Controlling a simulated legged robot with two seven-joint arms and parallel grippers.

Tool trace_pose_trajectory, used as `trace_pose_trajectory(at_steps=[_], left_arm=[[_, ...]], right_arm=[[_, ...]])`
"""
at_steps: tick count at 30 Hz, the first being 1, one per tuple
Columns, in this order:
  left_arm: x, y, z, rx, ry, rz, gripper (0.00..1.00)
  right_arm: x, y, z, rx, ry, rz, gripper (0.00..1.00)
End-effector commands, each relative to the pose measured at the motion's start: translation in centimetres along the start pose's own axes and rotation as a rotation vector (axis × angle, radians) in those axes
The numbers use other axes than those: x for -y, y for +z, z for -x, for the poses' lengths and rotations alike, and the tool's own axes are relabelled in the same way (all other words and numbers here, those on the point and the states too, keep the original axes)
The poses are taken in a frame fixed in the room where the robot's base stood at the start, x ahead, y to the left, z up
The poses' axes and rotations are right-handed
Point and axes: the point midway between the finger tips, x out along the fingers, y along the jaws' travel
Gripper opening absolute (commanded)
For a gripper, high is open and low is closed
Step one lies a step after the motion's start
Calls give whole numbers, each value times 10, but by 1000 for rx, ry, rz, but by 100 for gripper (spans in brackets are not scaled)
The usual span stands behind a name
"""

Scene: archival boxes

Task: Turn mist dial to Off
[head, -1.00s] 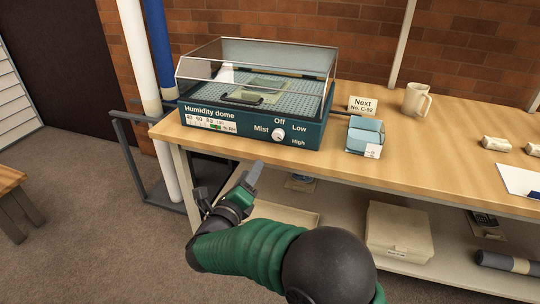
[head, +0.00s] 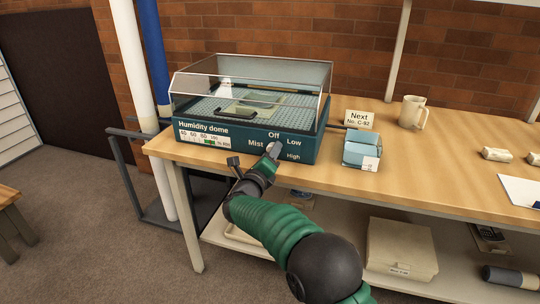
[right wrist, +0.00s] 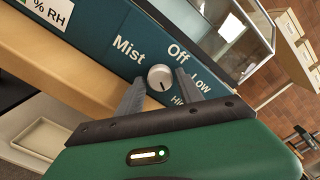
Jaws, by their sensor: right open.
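The humidity dome (head: 250,100) stands on the bench, a clear cover over a dark teal base. Its mist dial (right wrist: 160,77) is a round pale knob among the labels Mist, Off, Low and High. A dark mark on the knob points down in the right wrist view, nearer High than Off; its exact setting is hard to tell. My right gripper (right wrist: 159,84) is open, with one finger on each side of the dial; I cannot tell whether they touch it. In the head view this gripper (head: 268,156) largely hides the dial. My left gripper is not in view.
A blue box (head: 361,149), a "Next No. C-92" card (head: 359,119) and a mug (head: 412,112) stand on the bench (head: 440,155) right of the dome. A lidded box (head: 401,245) is on the shelf below. White and blue pipes rise at the left.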

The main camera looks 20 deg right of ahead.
Motion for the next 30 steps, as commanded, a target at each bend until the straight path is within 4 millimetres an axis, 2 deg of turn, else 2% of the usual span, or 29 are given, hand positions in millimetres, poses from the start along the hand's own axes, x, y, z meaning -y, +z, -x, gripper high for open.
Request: trace_pose_trajectory(at_steps=[2,11,22,30], left_arm=[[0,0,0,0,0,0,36],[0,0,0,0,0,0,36],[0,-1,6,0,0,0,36],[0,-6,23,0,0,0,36]], right_arm=[[0,1,1,1,1,0,41],[-1,2,2,3,2,-1,1],[-1,4,3,4,5,37,0],[-1,6,3,6,7,191,0]])
